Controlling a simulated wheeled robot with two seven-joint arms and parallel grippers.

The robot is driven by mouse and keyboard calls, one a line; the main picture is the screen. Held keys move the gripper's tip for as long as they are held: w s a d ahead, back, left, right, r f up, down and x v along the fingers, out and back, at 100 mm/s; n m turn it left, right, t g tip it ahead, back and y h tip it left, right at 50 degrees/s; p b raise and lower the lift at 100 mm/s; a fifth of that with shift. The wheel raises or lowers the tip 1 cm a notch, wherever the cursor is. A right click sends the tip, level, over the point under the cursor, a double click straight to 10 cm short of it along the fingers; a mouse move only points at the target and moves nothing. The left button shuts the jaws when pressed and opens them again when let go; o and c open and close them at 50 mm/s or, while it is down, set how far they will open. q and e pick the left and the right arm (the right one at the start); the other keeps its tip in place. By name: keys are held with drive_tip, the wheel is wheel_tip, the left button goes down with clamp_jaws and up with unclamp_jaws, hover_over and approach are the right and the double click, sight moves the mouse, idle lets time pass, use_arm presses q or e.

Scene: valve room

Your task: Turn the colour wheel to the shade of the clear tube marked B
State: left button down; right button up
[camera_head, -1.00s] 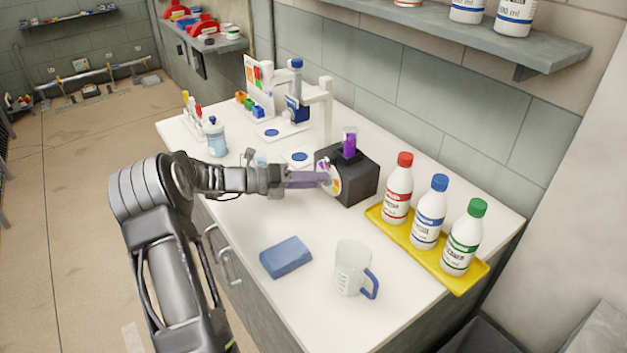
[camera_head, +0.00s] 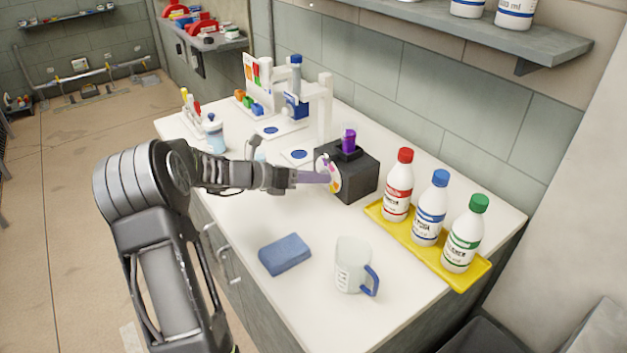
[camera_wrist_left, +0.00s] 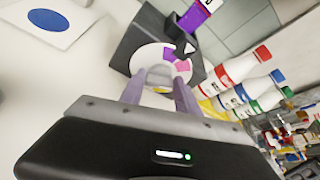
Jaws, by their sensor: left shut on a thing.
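The colour wheel (camera_wrist_left: 147,58) is a white disc with coloured patches on the face of a black box (camera_head: 358,178). My right gripper is not in view.
Right of the box, a yellow tray (camera_head: 376,212) holds bottles with red, blue and green caps. A blue sponge (camera_head: 285,254) and a clear mug (camera_head: 351,266) stand in front. A white stand (camera_head: 325,105) is behind the box.

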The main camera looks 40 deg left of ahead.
use_arm(q)
drive_tip(key=shift+d+m+y+b, duration=0.15)
drive_tip(key=shift+m+y+b, duration=0.65)
drive_tip(key=shift+m+b, duration=0.45)
drive_tip(key=c, duration=0.9)
unclamp_jaws()
drive_tip(key=shift+s, duration=0.1)
drive_tip(key=v, duration=0.7)
drive_tip(key=shift+s+r+b, duration=0.15)
drive_tip(key=shift+s+b, duration=0.15)
drive_tip(key=shift+b, duration=0.1)
